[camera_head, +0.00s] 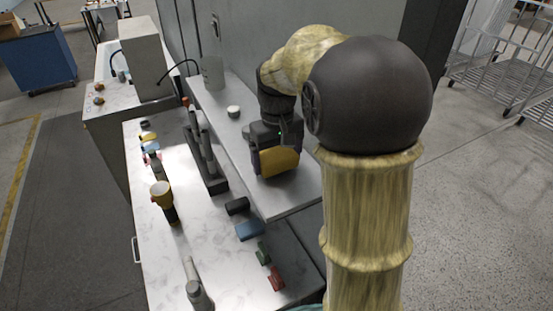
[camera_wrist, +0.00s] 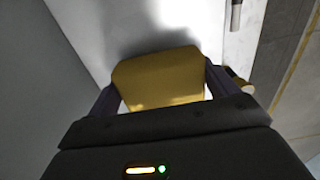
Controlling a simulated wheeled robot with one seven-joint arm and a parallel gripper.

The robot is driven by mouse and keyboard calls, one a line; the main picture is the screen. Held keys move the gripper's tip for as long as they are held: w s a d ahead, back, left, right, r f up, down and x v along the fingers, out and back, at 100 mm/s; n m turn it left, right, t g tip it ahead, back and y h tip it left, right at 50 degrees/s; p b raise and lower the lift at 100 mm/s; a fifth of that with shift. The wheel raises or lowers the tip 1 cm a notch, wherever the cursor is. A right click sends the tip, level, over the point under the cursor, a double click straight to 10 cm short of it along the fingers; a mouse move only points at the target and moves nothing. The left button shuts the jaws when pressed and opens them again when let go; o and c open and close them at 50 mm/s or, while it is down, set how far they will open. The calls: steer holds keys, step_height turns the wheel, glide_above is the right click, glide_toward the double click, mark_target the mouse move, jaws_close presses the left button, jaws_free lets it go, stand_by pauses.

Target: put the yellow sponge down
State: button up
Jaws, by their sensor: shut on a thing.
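The yellow sponge (camera_head: 281,162) is held at the end of my arm, over the raised grey shelf (camera_head: 300,196) in the head view. My gripper (camera_head: 277,152) is shut on it. In the wrist view the sponge (camera_wrist: 160,78) sits between the two dark fingers of my gripper (camera_wrist: 158,92), one at each side. A pale surface with a dark shadow shows past the sponge. I cannot tell whether its lower edge touches the shelf.
A dark rack with upright cylinders (camera_head: 205,160) stands left of the shelf. Black, blue, green and red blocks (camera_head: 250,231) lie near the shelf's front. A white cup-like item (camera_head: 233,112) stands farther back.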

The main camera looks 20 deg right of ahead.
mark_target(277, 154)
steer(key=shift+w+f, duration=0.1)
steer(key=shift+f, duration=0.55)
steer(key=o, duration=0.9)
steer(key=shift+f, duration=0.1)
steer(key=shift+c, duration=0.2)
step_height(277, 154, up, 12)
steer(key=shift+r+b, duration=0.15)
steer(key=shift+b, duration=0.65)
steer(key=shift+w, duration=0.1)
